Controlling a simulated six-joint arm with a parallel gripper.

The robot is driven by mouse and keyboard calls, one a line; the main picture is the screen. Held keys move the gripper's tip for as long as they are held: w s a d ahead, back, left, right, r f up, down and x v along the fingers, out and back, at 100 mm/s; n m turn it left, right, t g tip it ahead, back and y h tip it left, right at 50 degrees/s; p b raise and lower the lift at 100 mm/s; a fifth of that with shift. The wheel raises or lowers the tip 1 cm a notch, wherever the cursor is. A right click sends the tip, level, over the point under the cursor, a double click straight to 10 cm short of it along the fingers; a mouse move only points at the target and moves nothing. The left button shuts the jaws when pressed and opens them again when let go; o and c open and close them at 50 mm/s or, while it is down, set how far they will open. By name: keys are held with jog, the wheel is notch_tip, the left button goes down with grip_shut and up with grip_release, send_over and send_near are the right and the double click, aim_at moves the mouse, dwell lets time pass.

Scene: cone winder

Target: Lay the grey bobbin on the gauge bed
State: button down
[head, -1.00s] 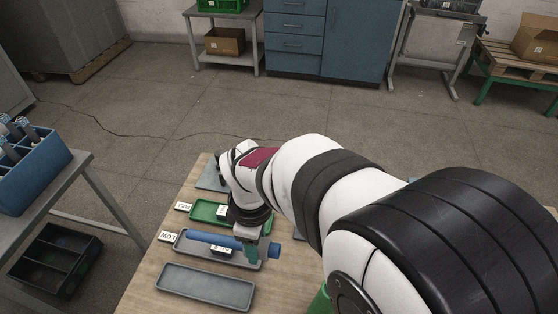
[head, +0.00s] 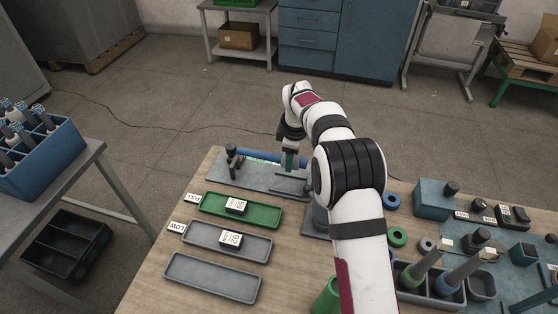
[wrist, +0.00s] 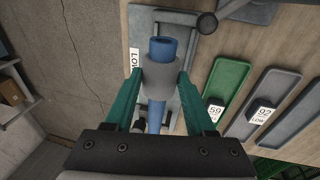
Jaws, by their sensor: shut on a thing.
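The grey bobbin is a blue tube with a grey sleeve (wrist: 163,76). In the head view its blue tube (head: 258,155) lies nearly level over the gauge bed. My gripper (wrist: 163,82) has its green fingers on both sides of the grey sleeve and is shut on it. In the head view my gripper (head: 290,163) is near the tube's right end, with the sleeve mostly hidden. The gauge bed (head: 236,181) is a grey plate with a dark post at its left end; it is also behind the bobbin in the wrist view. I cannot tell whether the bobbin touches it.
A green tray (head: 262,215) with a card, a grey tray (head: 205,238) with a card and an empty grey tray (head: 200,287) lie in front of the bed. At right stand a bobbin rack (head: 432,298), rings and a blue box (head: 433,203).

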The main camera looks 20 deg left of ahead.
jog(key=shift+s+d+x, duration=0.1)
jog(key=shift+s+x, duration=0.15)
jog(key=shift+x, duration=1.05)
jog(key=shift+s+d+x, duration=0.1)
jog(key=shift+s+x, duration=0.15)
jog(key=shift+x, duration=1)
jog(key=shift+s+d+x, duration=0.15)
jog(key=shift+s+x, duration=0.1)
jog(key=shift+x, duration=1.05)
jog(key=shift+f, duration=0.35)
jog(key=shift+c, duration=0.8)
grip_release()
jog(key=shift+o, duration=0.3)
jog(key=shift+o, duration=0.5)
jog(key=shift+w+a+v, duration=0.1)
jog(key=shift+w+v, duration=0.15)
jog(key=shift+v, duration=1.05)
jog(key=shift+w+a+v, duration=0.15)
jog(key=shift+w+v, duration=0.1)
jog(key=shift+v, duration=1.1)
jog(key=shift+w+a+v, duration=0.1)
jog(key=shift+w+v, duration=0.15)
jog(key=shift+v, duration=1.05)
